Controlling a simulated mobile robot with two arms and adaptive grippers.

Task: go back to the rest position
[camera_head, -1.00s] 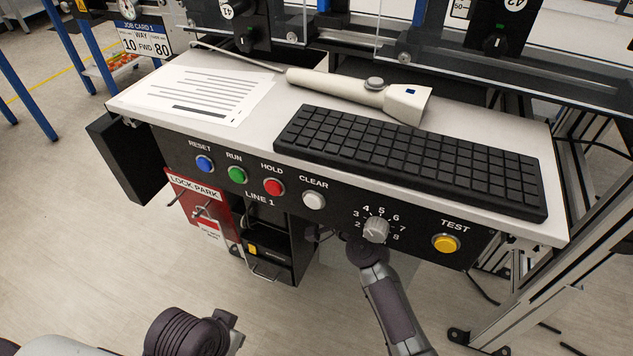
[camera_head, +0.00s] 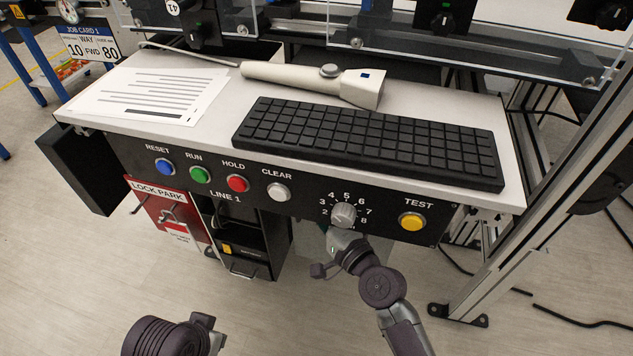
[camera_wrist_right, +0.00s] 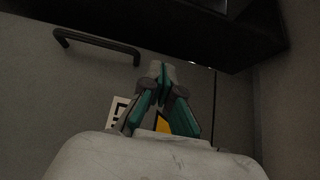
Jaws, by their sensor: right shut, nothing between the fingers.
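My right arm (camera_head: 380,288) reaches up from the bottom right, its end just below the front panel near the rotary knob (camera_head: 343,213). In the head view I cannot make out its fingertips. In the right wrist view my right gripper (camera_wrist_right: 160,72) is shut, its teal-lined fingers meeting at the tips with nothing between them. It faces a grey surface with a dark handle (camera_wrist_right: 98,44). Of my left arm, only a dark, ribbed joint (camera_head: 165,337) shows at the bottom left. My left gripper is out of view.
The console top (camera_head: 215,140) holds a keyboard (camera_head: 365,140), a handheld scanner (camera_head: 310,80) and a paper sheet (camera_head: 150,95). Its front has coloured buttons. A red lock box (camera_head: 165,215) and a black holder (camera_head: 245,245) hang below. A metal frame post (camera_head: 520,225) stands right. The near floor is open.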

